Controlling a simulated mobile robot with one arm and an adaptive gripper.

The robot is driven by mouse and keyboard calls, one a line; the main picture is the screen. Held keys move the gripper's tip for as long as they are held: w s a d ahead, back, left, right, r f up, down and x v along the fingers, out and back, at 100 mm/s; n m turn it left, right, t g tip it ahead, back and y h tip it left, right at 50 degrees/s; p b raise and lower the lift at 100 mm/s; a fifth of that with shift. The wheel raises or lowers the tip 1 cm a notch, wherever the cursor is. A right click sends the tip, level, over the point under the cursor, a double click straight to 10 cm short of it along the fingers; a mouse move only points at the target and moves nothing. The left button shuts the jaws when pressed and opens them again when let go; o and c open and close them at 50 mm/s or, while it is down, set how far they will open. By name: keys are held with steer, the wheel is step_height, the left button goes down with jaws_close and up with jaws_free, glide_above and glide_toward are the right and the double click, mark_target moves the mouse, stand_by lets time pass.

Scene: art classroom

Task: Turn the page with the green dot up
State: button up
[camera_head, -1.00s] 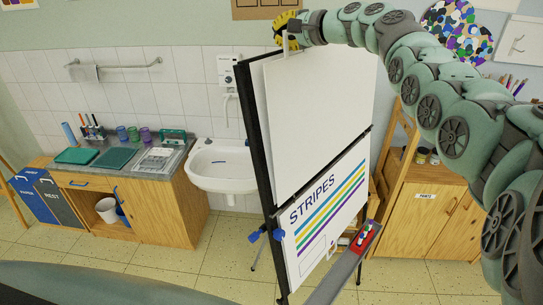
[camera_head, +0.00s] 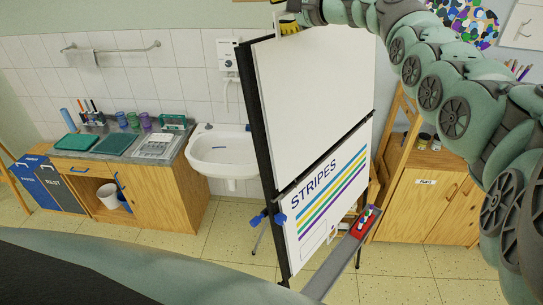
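A flip chart stands right of centre on a black-framed easel (camera_head: 266,160). Its lower half shows a page (camera_head: 318,215) headed "STRIPES" with slanted blue, yellow, green and purple stripes. A small mark sits near that page's bottom edge, too small to tell its colour. A blank white sheet (camera_head: 312,95) covers the upper half and lies close against the board. I cannot make out a green dot. My gripper (camera_head: 288,25), with a yellow and black part showing, is at the sheet's upper left corner. It is partly cut off by the frame's top, so its fingers are unclear.
A tray (camera_head: 340,262) with a red item and markers juts from the easel's foot. Blue clamps (camera_head: 281,220) stick out at its left side. A sink (camera_head: 222,155) and wooden counter (camera_head: 188,195) stand left, a wooden cabinet (camera_head: 425,205) right. Floor between is clear.

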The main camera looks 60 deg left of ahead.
steer(key=shift+w+d+f, duration=0.1)
steer(key=shift+w+d, duration=0.05)
steer(key=shift+d, duration=0.05)
stand_by(0.4)
steer(key=shift+v, duration=0.75)
steer(key=b+v, duration=0.1)
steer(key=v, duration=0.9)
stand_by(0.8)
stand_by(0.4)
